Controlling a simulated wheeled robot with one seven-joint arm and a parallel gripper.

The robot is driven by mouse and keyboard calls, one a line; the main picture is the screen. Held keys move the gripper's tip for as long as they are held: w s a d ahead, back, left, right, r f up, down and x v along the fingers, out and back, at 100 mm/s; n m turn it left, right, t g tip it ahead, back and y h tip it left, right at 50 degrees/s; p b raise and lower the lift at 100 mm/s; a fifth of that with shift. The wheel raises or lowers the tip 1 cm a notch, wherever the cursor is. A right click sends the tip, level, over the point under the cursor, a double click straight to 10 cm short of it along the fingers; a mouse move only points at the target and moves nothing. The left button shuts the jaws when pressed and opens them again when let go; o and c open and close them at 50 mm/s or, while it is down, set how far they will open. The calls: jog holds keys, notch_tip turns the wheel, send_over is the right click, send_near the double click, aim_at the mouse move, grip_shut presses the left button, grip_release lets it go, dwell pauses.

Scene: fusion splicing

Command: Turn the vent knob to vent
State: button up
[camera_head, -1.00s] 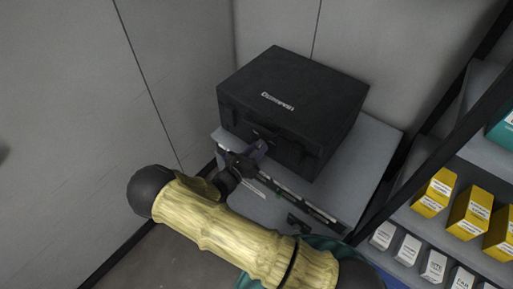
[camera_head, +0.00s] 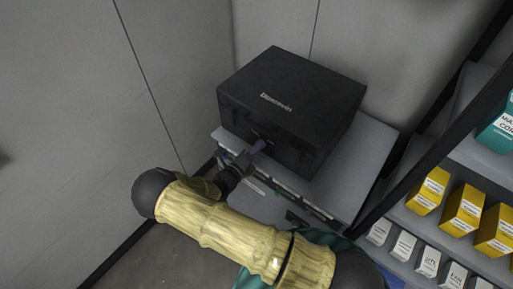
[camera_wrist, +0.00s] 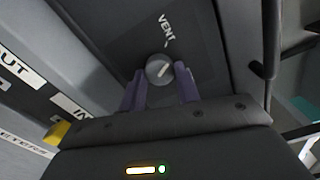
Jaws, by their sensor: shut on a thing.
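The vent knob (camera_wrist: 159,70) is a small round grey knob with a white pointer line. It sits on the dark front face of a black case, beside the white word VENT (camera_wrist: 166,30). The pointer slants toward the upper right in the wrist view. My gripper (camera_wrist: 160,82) has its two purple fingers on either side of the knob, shut on it. In the head view my gripper (camera_head: 257,147) reaches the front of the black case (camera_head: 290,100), and the knob is hidden there by the fingers.
The case stands on a grey table (camera_head: 370,165) against the wall. A shelf with yellow boxes (camera_head: 462,209) and white boxes (camera_head: 403,245) is on the right. Labels show at the wrist view's left edge.

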jog(key=shift+a+n, duration=0.15)
jog(key=shift+n, duration=1.45)
jog(key=o, duration=1)
jog(key=b+v, duration=0.3)
jog(key=v, duration=1.4)
jog(key=shift+s+a, duration=0.1)
jog(key=shift+s, duration=0.1)
